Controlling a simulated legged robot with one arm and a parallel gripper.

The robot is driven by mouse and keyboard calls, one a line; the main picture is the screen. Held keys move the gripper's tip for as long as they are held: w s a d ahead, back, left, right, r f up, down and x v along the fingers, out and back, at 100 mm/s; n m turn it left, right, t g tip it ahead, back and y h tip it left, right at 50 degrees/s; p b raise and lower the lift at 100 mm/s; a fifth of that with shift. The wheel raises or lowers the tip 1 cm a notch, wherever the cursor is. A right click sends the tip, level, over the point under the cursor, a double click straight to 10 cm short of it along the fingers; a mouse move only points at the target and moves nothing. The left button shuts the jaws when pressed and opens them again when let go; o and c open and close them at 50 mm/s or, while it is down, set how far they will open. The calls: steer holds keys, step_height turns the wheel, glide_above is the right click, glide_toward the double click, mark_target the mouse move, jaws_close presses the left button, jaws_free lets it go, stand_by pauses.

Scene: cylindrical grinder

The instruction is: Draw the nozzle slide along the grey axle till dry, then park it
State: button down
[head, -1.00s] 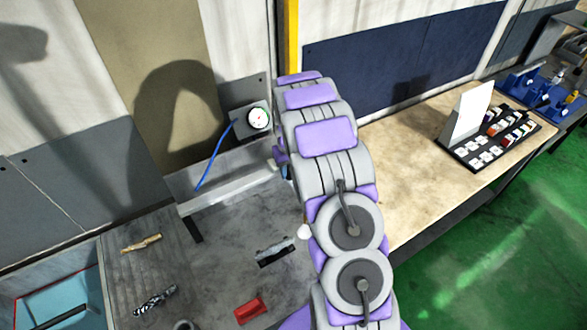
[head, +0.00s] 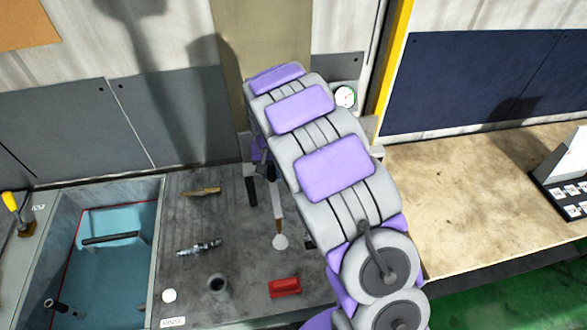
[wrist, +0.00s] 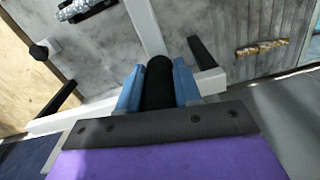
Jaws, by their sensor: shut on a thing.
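My gripper (wrist: 158,88) shows in the wrist view with its blue fingers shut on the black grip (wrist: 157,80) of the nozzle slide, at the pale rail (wrist: 65,120). A pale bar (wrist: 146,25) runs away from the grip over the bench. In the head view, a slim pale rod (head: 277,200) ending in a white disc shows beside my arm; my arm hides most of the gripper. A shiny grey axle (wrist: 82,9) lies in a dark holder at the top left of the wrist view. My arm hides that holder in the head view.
A teal tank (head: 118,255) is at left. The gauge (head: 345,97) is behind my arm; a wooden table (head: 460,190) is at right.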

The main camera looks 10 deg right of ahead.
steer(key=shift+a, duration=1)
steer(key=c, duration=1.2)
jaws_free()
steer(key=o, duration=0.4)
steer(key=shift+a, duration=0.4)
steer(key=shift+d, duration=0.1)
step_height(320, 180, up, 17)
steer(key=shift+w+r+b, duration=0.1)
steer(key=shift+b, duration=0.7)
steer(key=shift+a, duration=0.2)
